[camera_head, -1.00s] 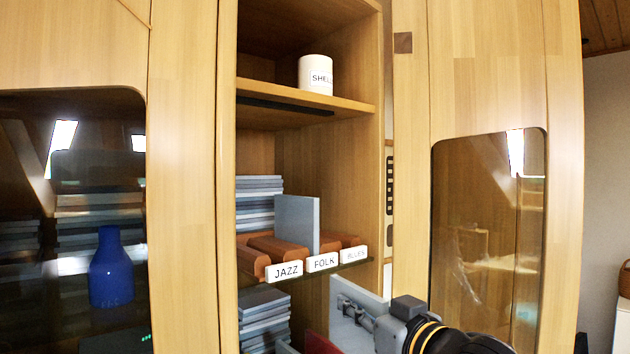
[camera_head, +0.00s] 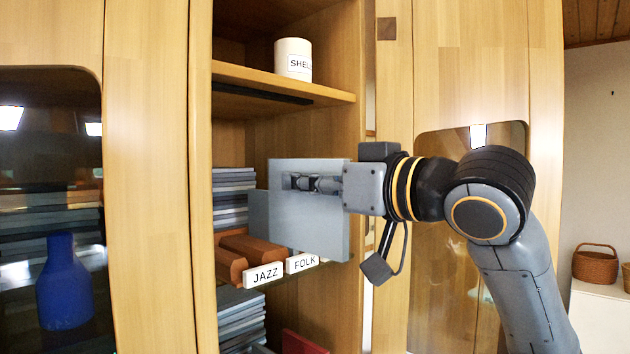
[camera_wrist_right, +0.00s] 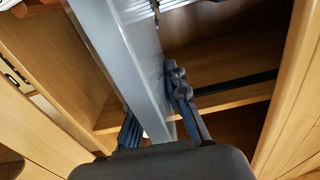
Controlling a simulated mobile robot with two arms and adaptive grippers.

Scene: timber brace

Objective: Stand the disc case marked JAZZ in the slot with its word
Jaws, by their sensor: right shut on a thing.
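My right gripper (camera_head: 318,184) is shut on a grey flat disc case (camera_head: 310,232), held upright in front of the open shelf. The held case also shows between the fingers in the right wrist view (camera_wrist_right: 128,60); no word on it can be read. The slot label JAZZ (camera_head: 264,275) sits on the shelf edge, left of the label FOLK (camera_head: 303,262). Brown rounded dividers (camera_head: 252,249) stand behind the labels. The held case hides the shelf part to the right of them. My left gripper is not in view.
Another grey case (camera_head: 258,210) stands behind the held one. Stacks of grey cases lie on the slot shelf (camera_head: 233,195) and below it (camera_head: 240,318). A white mug marked SHEL (camera_head: 293,60) stands on the upper shelf. Cabinet doors flank the opening.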

